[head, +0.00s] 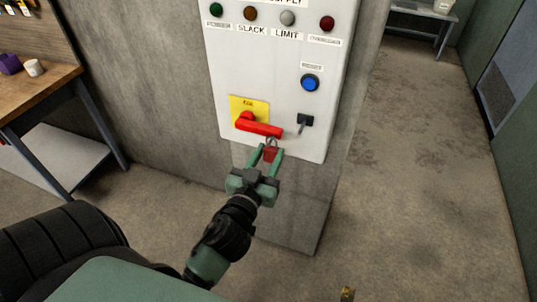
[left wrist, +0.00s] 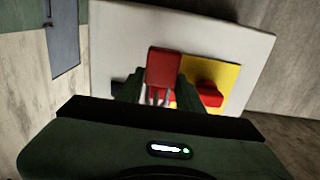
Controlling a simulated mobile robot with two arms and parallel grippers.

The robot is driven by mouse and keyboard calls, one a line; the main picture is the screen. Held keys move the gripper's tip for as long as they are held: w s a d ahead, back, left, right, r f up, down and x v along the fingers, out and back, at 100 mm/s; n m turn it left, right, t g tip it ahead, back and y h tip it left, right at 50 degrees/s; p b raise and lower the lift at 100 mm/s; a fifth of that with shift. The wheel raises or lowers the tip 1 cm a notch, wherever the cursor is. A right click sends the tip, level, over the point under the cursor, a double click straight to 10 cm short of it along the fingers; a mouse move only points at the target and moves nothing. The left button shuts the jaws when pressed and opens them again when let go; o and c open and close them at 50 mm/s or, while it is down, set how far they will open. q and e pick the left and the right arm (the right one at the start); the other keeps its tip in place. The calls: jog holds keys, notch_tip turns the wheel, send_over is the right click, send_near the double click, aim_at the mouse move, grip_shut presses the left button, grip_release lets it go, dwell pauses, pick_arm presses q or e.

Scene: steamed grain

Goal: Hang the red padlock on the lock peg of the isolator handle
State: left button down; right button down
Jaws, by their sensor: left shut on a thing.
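The red padlock (head: 271,155) is gripped between the fingers of my left gripper (head: 269,153), its grey shackle upward. In the left wrist view the padlock (left wrist: 163,68) sits between the dark fingers (left wrist: 160,88). The red isolator handle (head: 260,126) lies nearly level on a yellow plate (head: 246,105), low on the white panel. The shackle is just below the handle's right end; I cannot tell if they touch. The handle (left wrist: 209,94) also shows right of the padlock in the left wrist view. I cannot make out the lock peg. My right gripper is not seen.
The white panel (head: 232,62) carries several lamps and a blue button (head: 310,83). A wooden bench (head: 38,95) stands at the left. Open floor (head: 430,170) lies at the right.

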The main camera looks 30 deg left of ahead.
pick_arm(q)
jog(key=c, duration=0.9)
grip_release()
jog(key=shift+o, duration=0.2)
